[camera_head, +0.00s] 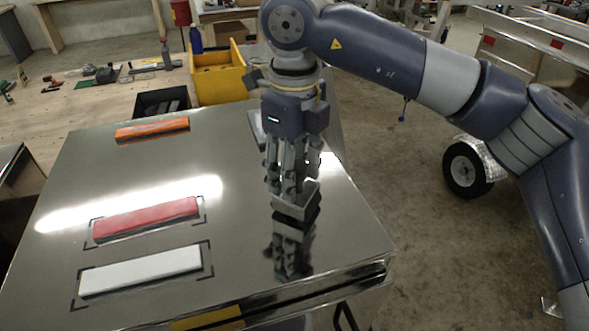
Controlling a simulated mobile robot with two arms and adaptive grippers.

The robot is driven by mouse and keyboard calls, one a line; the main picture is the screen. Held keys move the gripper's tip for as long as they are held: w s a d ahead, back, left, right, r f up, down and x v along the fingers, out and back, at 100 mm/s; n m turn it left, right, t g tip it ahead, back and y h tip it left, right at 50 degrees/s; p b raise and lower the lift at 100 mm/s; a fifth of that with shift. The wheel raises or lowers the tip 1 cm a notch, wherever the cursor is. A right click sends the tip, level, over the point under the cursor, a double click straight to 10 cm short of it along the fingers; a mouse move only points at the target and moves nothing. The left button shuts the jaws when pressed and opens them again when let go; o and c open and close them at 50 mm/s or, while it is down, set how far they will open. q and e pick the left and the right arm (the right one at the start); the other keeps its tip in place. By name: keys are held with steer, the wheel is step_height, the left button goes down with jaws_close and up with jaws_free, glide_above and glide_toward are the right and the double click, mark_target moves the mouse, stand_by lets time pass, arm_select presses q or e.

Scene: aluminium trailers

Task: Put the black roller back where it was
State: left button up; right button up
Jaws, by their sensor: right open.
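My right gripper (290,185) is over the right part of a shiny metal table top (230,250), pointing down with its fingers apart. A small dark block with a grey upper face (297,204) is right at its fingertips; it may be the black roller, but I cannot tell it surely from the fingertips or whether they touch it. Its reflection shows below it in the metal. My left gripper is not in view.
A red bar (146,219) and a white bar (140,271) lie inside black corner marks on the metal top. An orange bar (152,128) lies farther back. A yellow bin (218,75) and a black bin (162,102) stand behind. A trailer wheel (467,168) is at the right.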

steer(key=shift+s+r+p, duration=0.1)
steer(key=shift+r+p, duration=0.3)
steer(key=shift+r, duration=0.1)
steer(key=shift+r+p, duration=0.5)
step_height(320, 180, up, 3)
steer(key=shift+b, duration=1.1)
step_height(320, 180, up, 7)
steer(key=shift+r, duration=0.7)
